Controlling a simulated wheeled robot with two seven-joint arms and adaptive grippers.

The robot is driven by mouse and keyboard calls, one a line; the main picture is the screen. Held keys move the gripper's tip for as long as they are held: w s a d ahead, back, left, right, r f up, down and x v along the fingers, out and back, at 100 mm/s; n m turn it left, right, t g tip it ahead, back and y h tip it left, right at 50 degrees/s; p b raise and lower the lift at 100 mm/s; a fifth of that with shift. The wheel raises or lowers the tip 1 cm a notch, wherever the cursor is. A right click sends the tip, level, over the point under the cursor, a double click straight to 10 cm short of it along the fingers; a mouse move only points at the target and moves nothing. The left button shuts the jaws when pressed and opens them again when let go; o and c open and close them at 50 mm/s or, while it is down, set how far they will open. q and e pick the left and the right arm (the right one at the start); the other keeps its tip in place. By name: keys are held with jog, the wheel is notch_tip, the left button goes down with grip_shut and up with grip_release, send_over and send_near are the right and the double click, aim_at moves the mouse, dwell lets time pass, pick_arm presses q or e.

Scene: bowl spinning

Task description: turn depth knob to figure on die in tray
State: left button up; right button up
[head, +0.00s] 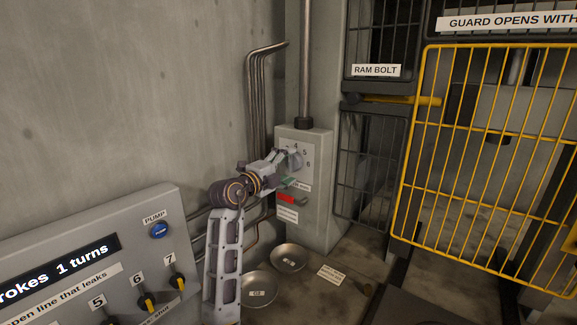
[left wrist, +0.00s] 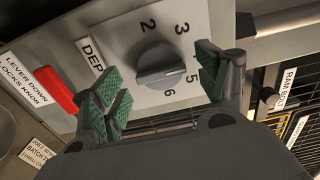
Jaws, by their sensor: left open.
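The grey depth knob (left wrist: 160,64) sits on a light panel (left wrist: 120,35) ringed with figures 2 to 6. Its raised ridge points right, toward about 4 to 5; I cannot tell exactly which. My left gripper (left wrist: 160,85) is open, its green-padded fingers either side of the knob in the picture; contact is not clear. In the head view this gripper (head: 290,168) is at the panel box and partly hides the knob. A red lever (left wrist: 54,90) is beside a label reading that lever down locks the knob. No die is clearly visible. My right gripper is not in view.
Two round metal dishes (head: 288,257) (head: 259,289) with small labels are below the box. A console (head: 80,260) with a "1 turns" display, blue pump button (head: 159,230) and yellow-black knobs stands left. A yellow mesh guard (head: 490,150) is at right.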

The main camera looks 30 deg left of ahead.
pick_arm(q)
jog(key=s, duration=1)
jog(key=shift+s+a, duration=0.15)
jog(key=shift+a, duration=0.25)
dwell(0.4)
